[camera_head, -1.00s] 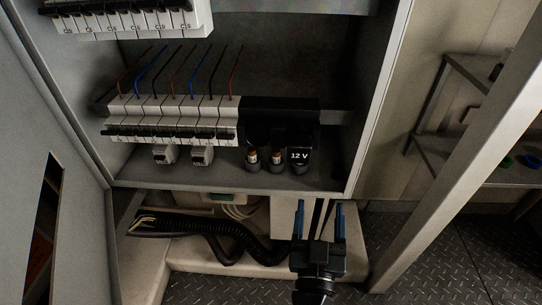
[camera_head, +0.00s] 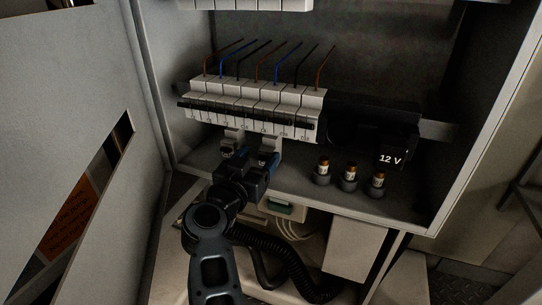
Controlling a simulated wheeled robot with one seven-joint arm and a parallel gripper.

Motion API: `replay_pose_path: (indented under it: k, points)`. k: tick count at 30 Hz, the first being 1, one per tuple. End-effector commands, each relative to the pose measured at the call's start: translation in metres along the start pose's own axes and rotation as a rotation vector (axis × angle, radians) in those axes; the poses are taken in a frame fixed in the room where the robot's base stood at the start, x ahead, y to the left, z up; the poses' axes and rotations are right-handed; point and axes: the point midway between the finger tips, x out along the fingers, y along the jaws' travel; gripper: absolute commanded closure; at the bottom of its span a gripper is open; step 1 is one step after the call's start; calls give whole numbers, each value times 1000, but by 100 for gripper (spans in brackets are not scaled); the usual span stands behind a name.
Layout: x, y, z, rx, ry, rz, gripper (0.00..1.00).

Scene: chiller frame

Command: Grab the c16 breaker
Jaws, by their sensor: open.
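I cannot tell whether a finger touches either one.
A row of wired breakers (camera_head: 255,104) sits on the rail above my gripper. Several cylindrical parts (camera_head: 348,178) stand to the right on the cabinet floor, near a black 12 V block (camera_head: 391,146). The cabinet door (camera_head: 70,120) is at left. A black corrugated hose (camera_head: 270,260) runs below.

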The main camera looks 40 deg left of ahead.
Motion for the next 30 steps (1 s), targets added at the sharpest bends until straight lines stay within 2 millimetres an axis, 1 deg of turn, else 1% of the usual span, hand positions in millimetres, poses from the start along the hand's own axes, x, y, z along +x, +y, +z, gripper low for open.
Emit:
replay_pose_path:
  k: [2, 7, 12, 15, 22, 30]
  points:
    - [7, 3, 3, 3, 0, 2, 32]
    - [29, 8, 2, 3, 2, 3, 32]
    - [46, 8, 0, 2, 1, 1, 32]
    - [50, 8, -2, 1, 1, 1, 32]
    - [50, 8, -3, 1, 1, 0, 32]
    - [50, 8, -3, 1, 1, 0, 58]
